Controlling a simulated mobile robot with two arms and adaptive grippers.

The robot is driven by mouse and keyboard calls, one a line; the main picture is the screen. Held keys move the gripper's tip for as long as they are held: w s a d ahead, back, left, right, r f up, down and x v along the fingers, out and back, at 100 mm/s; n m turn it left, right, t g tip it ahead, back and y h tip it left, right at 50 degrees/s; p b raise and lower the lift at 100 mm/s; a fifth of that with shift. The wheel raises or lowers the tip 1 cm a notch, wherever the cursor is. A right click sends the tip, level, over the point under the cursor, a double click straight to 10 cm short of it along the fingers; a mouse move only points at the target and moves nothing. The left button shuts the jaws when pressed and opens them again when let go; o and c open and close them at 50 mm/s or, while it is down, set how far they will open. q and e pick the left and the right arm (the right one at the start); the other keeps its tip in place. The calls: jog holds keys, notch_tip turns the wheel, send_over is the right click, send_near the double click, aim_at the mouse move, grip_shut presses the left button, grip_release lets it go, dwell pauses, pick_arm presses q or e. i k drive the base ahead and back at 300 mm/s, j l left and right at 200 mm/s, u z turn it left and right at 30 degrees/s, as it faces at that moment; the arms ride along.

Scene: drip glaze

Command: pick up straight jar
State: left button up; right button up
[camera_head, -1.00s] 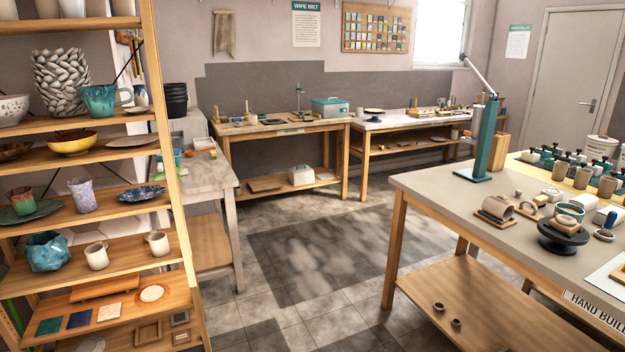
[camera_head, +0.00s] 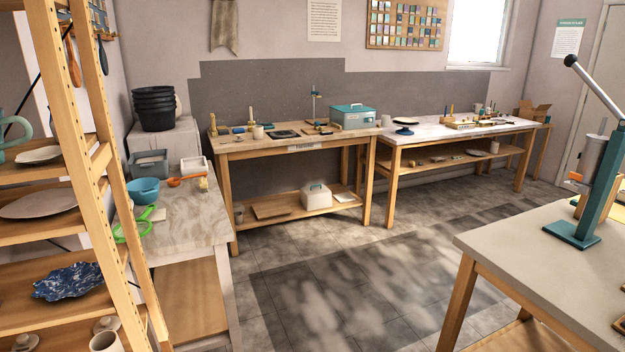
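Neither of my grippers is in view. I cannot tell for sure which vessel is the straight jar. A small pale cylindrical vessel (camera_head: 258,131) stands upright on the back-left wooden worktable (camera_head: 225,150). Another pale cup-like vessel (camera_head: 105,341) shows at the bottom left on the shelf rack, cut by the frame edge. A small pale vessel (camera_head: 386,120) stands at the left end of the back-right table (camera_head: 420,137).
A wooden rack (camera_head: 100,150) stands close at left, with a blue plate (camera_head: 68,280). A marble-topped side table (camera_head: 190,222) holds a blue bowl (camera_head: 144,190). A worktable (camera_head: 510,245) with a green press (camera_head: 597,195) is at right. The floor (camera_head: 340,280) between is clear.

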aim_at(258, 130)
jog(key=i+l, duration=0.15)
jog(key=i, duration=1)
jog(key=i+l, duration=0.15)
jog(key=i, duration=0.95)
jog(key=i+u, duration=0.1)
jog(key=i, duration=0.6)
jog(key=i+l+u, duration=0.1)
jog(key=i, duration=0.65)
jog(key=i+l+u, duration=0.1)
jog(key=i, duration=0.6)
jog(key=l, duration=0.1)
